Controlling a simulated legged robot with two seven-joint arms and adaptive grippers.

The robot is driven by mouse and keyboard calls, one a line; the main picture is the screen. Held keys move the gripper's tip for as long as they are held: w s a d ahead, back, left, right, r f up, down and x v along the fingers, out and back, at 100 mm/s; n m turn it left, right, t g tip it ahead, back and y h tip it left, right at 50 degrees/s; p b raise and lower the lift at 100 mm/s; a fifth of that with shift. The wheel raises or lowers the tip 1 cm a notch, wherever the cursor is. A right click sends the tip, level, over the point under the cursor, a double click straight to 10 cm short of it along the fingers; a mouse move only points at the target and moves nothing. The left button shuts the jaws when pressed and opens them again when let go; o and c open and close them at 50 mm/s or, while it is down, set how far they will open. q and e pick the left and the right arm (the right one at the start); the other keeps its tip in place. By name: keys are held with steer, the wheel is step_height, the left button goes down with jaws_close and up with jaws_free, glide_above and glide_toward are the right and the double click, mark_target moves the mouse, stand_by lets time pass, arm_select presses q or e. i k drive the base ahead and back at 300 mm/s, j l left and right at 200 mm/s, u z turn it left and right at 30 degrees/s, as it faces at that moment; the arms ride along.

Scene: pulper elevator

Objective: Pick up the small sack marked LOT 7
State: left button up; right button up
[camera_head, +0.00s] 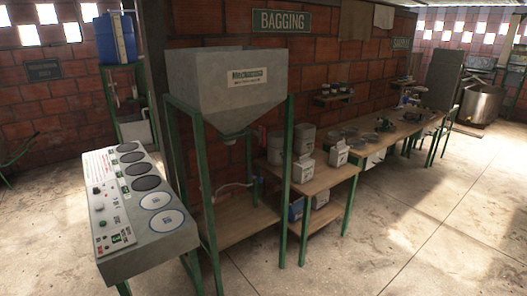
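I cannot make out a sack marked LOT 7 in the head view; no such label is readable. Two small white packages stand on the wooden bench to the right of the hopper: one (303,168) near its front edge, the other (339,154) further right. Each has small dark print, too small to read, and I cannot tell whether they are sacks or boxes. Neither of my grippers shows in the view.
A grey hopper (228,88) on green legs stands in front under a BAGGING sign (281,21). A grey panel with round dishes (137,200) is at left. The long wooden bench (318,181) runs right along the brick wall. Concrete floor (430,230) at right is clear.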

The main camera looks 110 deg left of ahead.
mark_target(338, 154)
steer(key=u, duration=2.95)
steer(key=i+l+z, duration=0.15)
steer(key=i+z, duration=0.25)
steer(key=i, duration=2.9)
steer(key=l+z, duration=0.05)
steer(key=l, duration=0.05)
